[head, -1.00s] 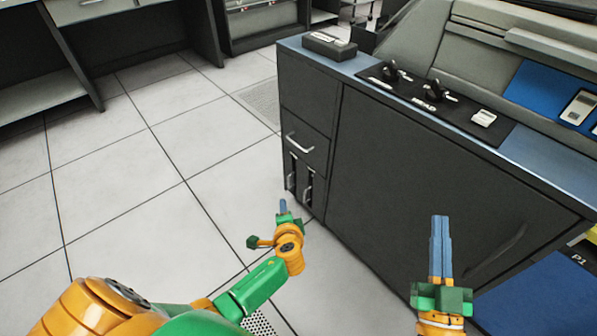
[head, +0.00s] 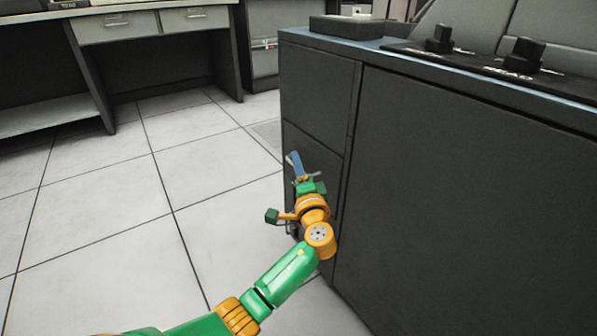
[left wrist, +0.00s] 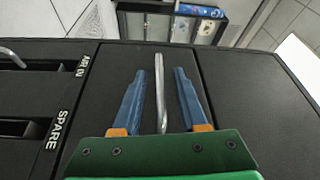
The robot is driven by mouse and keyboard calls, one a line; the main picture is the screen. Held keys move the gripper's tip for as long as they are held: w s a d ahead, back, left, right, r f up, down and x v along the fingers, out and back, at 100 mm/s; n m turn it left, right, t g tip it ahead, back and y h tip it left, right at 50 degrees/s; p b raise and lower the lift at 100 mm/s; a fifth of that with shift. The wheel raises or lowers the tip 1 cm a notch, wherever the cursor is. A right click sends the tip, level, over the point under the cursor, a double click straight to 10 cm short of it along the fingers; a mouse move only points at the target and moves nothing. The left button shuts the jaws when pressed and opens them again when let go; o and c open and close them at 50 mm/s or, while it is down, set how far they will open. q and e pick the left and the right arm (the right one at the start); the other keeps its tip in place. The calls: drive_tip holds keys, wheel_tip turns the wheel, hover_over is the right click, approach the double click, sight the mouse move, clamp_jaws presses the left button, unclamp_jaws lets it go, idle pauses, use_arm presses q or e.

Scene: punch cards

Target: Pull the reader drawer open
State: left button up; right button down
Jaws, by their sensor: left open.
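The reader drawer is a dark front (head: 322,152) on the end face of the dark cabinet, and it looks flush and shut. In the left wrist view its front (left wrist: 110,75) carries a silver bar handle (left wrist: 160,85). My left gripper (head: 295,164) is at this front, and it hides most of the handle in the head view. In the left wrist view the gripper (left wrist: 158,98) is open, with one blue finger on each side of the handle. Gaps show between the handle and both fingers. My right gripper is out of view.
The cabinet (head: 450,190) stands to the right of my left arm, with black knobs (head: 525,54) on top. Neighbouring fronts, one marked SPARE (left wrist: 56,130), sit beside the drawer. Pale floor tiles (head: 110,225) lie open to the left. A desk (head: 155,22) stands behind.

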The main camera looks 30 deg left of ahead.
use_arm(q)
clamp_jaws()
idle(1.4)
